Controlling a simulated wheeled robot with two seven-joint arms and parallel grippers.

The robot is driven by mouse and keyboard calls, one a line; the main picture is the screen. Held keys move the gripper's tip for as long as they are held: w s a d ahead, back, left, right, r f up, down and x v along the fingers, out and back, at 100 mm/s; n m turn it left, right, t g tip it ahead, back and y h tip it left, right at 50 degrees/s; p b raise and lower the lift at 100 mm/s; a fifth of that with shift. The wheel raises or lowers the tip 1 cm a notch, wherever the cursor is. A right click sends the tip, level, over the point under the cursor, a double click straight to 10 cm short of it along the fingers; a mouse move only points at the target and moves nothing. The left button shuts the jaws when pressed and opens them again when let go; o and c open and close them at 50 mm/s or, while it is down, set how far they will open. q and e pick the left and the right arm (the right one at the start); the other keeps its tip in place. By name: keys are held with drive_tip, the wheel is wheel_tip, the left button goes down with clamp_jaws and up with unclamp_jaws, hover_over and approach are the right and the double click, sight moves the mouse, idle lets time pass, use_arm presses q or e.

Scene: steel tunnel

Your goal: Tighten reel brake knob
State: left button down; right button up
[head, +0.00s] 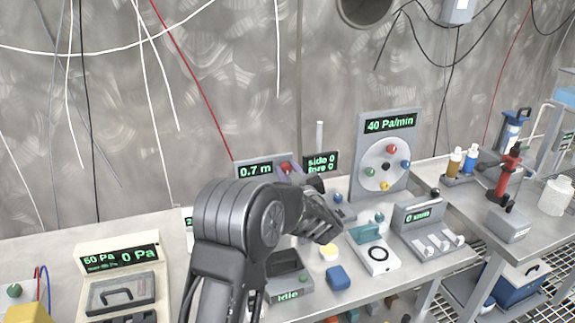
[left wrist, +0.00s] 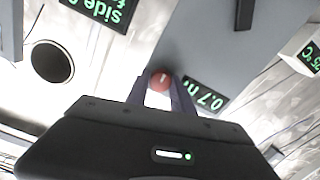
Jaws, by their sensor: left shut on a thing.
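The reel brake knob (head: 286,168) is a small red knob on the front of a grey unit (head: 250,161) with a green "0.7 m" readout. My left gripper (head: 296,177) reaches up to it from the bench side, and my arm hides the lower part of the unit. In the left wrist view the red knob (left wrist: 161,80) with a pale mark sits between the two fingertips of my left gripper (left wrist: 163,88), which is shut on it. The "0.7 m" readout (left wrist: 206,95) is upside down beside it. My right gripper is not in view.
A "side 0" display (head: 320,162) stands just right of the knob. A grey panel (head: 367,150) with a dial of coloured knobs stands further right. Small instruments, a yellow-topped cup (head: 329,251) and a blue block (head: 338,278) crowd the bench. Cables hang on the wall behind.

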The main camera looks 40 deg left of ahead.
use_arm(q)
drive_tip(key=shift+f+m, duration=0.15)
drive_tip(key=shift+m, duration=0.35)
drive_tip(key=c, duration=1.1)
unclamp_jaws()
drive_tip(key=shift+d, duration=0.15)
drive_tip(key=v, duration=0.7)
drive_tip(key=shift+s+d+b, duration=0.2)
drive_tip(key=shift+d+b, duration=0.05)
drive_tip(key=shift+b, duration=0.2)
